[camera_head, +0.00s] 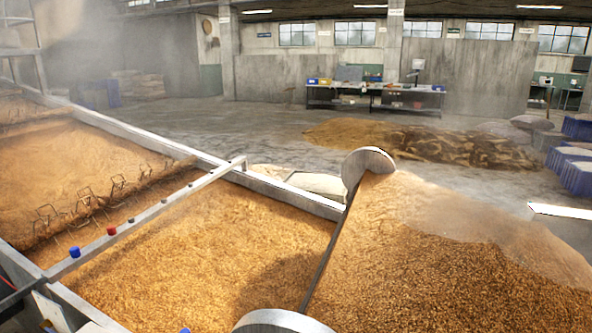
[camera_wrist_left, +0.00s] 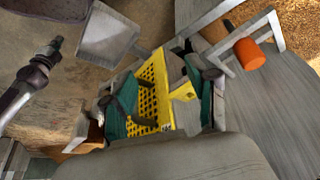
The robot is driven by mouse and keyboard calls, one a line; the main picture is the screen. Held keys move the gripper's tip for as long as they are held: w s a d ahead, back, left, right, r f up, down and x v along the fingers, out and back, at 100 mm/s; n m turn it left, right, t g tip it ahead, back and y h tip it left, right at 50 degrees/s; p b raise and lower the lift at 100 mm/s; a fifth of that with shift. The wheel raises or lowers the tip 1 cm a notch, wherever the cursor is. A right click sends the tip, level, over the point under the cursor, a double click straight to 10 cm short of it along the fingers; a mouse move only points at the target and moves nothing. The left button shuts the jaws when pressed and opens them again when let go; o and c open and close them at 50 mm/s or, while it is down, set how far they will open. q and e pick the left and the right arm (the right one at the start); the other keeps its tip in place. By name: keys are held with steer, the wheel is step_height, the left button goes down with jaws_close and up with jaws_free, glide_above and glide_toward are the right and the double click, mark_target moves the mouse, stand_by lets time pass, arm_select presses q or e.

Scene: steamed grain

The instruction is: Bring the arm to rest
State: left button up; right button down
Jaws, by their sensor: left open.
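My left gripper (camera_wrist_left: 165,95) is in the left wrist view, with its dark, teal-padded fingers spread apart. A yellow perforated piece (camera_wrist_left: 152,92) shows between and behind the fingers; I cannot tell what it is or whether they touch it. I see nothing clearly held. Neither gripper shows in the head view.
A round-ended metal divider (camera_head: 368,162) borders the right grain. Worktables (camera_head: 375,98) stand at the back. Open floor (camera_head: 250,130) lies between.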

arm_select(q)
steer(key=s+a+n+t+y, duration=0.1)
steer(key=s+a+n+y, duration=0.1)
steer(key=s+a+n, duration=0.3)
steer(key=s+a+n+y, duration=0.2)
steer(key=s+a+n, duration=0.15)
steer(key=s, duration=0.45)
step_height(320, 180, down, 26)
steer(key=g, duration=0.1)
steer(key=s+a+f+g, duration=0.1)
steer(key=s+a+f, duration=0.1)
steer(key=s+f, duration=1.5)
steer(key=shift+s+a+g, duration=0.25)
steer(key=shift+a+g, duration=0.05)
